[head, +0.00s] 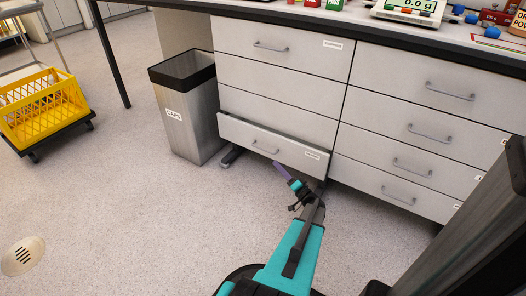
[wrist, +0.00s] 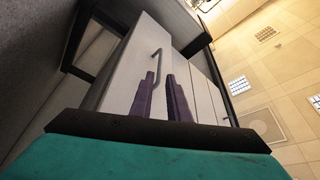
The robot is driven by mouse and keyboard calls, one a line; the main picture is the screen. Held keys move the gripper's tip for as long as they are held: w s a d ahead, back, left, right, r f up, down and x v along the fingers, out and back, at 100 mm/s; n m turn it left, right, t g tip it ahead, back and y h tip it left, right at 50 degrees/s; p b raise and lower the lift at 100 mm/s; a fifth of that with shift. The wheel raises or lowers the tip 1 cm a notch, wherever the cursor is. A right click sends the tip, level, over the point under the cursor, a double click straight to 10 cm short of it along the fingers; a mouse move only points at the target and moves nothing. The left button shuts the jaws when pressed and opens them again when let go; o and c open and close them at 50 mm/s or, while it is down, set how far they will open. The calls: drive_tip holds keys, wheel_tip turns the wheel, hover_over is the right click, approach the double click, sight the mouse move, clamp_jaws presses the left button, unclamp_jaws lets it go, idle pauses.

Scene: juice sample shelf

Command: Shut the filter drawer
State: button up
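The drawer standing out of the cabinet is the bottom one of the left column (head: 240,133). It has a white front, a grey bar handle and a small label at its right end, too small to read. My gripper (head: 281,170) is low in front of this drawer, just below the handle in the head view; touching or apart, I cannot tell. In the wrist view, the two purple fingers of my gripper (wrist: 162,90) stand a narrow gap apart with nothing between them. A handle (wrist: 155,60) shows beyond them.
A grey bin (head: 190,115) stands left of the open drawer. A yellow crate (head: 45,108) on a wheeled base is farther left. The right drawer column (head: 435,105) appears shut. The floor (head: 130,215) at the left front is clear apart from a round drain (head: 22,255).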

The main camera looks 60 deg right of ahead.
sight(264, 150)
drive_tip(key=b+x, duration=0.4)
drive_tip(key=x, duration=0.7)
drive_tip(key=shift+w, duration=0.15)
drive_tip(key=shift+w+d+r, duration=0.2)
drive_tip(key=shift+w+d, duration=0.05)
drive_tip(key=shift+w, duration=0.25)
clamp_jaws()
idle(0.9)
